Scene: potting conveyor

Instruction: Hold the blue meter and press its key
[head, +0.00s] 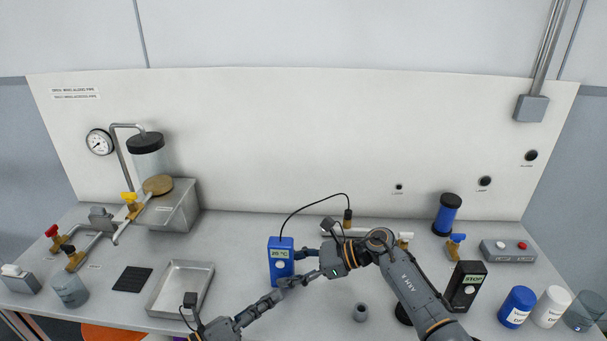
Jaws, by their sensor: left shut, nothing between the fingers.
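The blue meter (281,264) is upright near the middle of the bench, with a lit display on its upper front. A black cable loops from its top to a brass-and-black probe fitting (348,219). My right gripper (300,254) reaches in from the right and is shut on the meter's right edge. My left gripper (288,283) comes up from the lower left, shut and empty, with its tips by the meter's lower front. It covers the meter's lower right corner. The key cannot be made out, and whether the left tips touch the meter is unclear.
A metal tray (154,306) and a black mat (132,279) lie to the left. A black handheld device (465,286) marked STOP, blue and white jars (517,306) and a button box (508,251) stand right.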

